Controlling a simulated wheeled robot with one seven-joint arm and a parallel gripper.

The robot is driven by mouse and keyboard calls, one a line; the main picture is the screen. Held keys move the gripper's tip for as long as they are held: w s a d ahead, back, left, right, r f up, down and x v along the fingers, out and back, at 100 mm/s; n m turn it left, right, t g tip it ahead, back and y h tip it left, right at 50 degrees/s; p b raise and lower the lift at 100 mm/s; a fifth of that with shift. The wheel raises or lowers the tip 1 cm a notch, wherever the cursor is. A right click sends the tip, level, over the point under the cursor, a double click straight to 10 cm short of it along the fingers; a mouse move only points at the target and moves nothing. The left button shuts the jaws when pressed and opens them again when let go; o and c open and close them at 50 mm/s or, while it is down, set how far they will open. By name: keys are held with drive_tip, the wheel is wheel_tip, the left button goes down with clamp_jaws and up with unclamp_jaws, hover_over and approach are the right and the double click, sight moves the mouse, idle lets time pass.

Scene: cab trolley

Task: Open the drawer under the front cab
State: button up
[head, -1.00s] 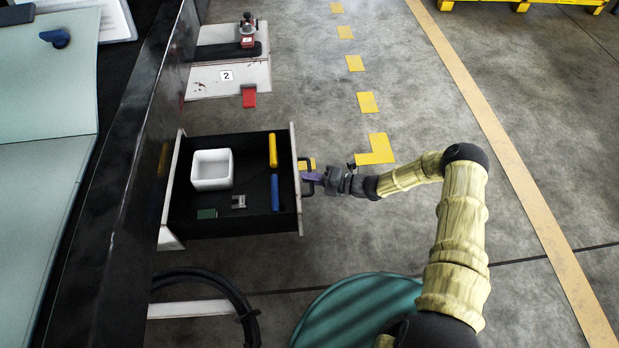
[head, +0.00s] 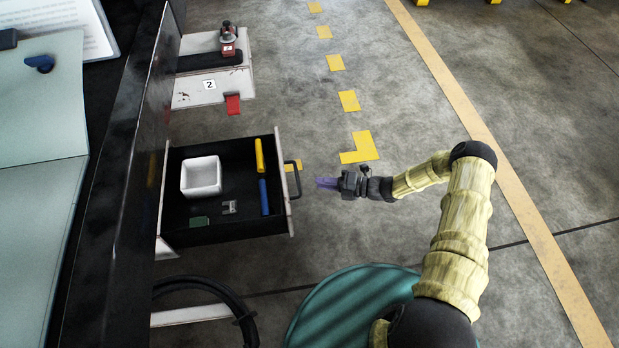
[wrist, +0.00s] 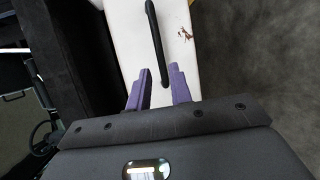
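The drawer (head: 225,231) stands pulled out from under the cab at the left in the head view, its inside in plain sight. Its white front (head: 283,185) carries a dark bar handle (head: 294,181). The handle also shows in the wrist view (wrist: 154,40), ahead of my fingers. My gripper (head: 327,183) is to the right of the handle with a visible gap, apart from it. In the wrist view its two purple fingers (wrist: 158,90) are spread, with nothing held between them.
The drawer holds a white square bin (head: 201,177), a yellow cylinder (head: 259,155), a blue cylinder (head: 264,197), a green piece (head: 199,221) and a small metal part (head: 229,207). A step plate marked 2 (head: 209,85) is beyond.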

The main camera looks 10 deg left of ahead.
drive_tip(key=d+r+p, duration=0.1)
drive_tip(key=d+p, duration=0.1)
drive_tip(key=d, duration=0.6)
drive_tip(key=shift+s+r, duration=0.2)
drive_tip(key=shift+s, duration=0.2)
drive_tip(key=s+d+r+n+h+p, duration=0.3)
drive_tip(key=s+r+n+h, duration=0.25)
drive_tip(key=r+n, duration=0.75)
drive_tip(key=s+d+r+n+t+h+p, duration=0.1)
drive_tip(key=s+d+r+n+h+p, duration=0.35)
drive_tip(key=r+n, duration=0.85)
drive_tip(key=s+d+r+n+h+p, duration=0.25)
drive_tip(key=s+r+n+h, duration=0.6)
drive_tip(key=r, duration=0.85)
wheel_tip(320, 180, up, 38)
drive_tip(key=w+n+y+p, duration=0.1)
drive_tip(key=y+p, duration=0.1)
drive_tip(key=p, duration=3.5)
drive_tip(key=shift+w+f+n, duration=0.25)
drive_tip(key=shift+w+n, duration=0.05)
drive_tip(key=shift+n, duration=0.05)
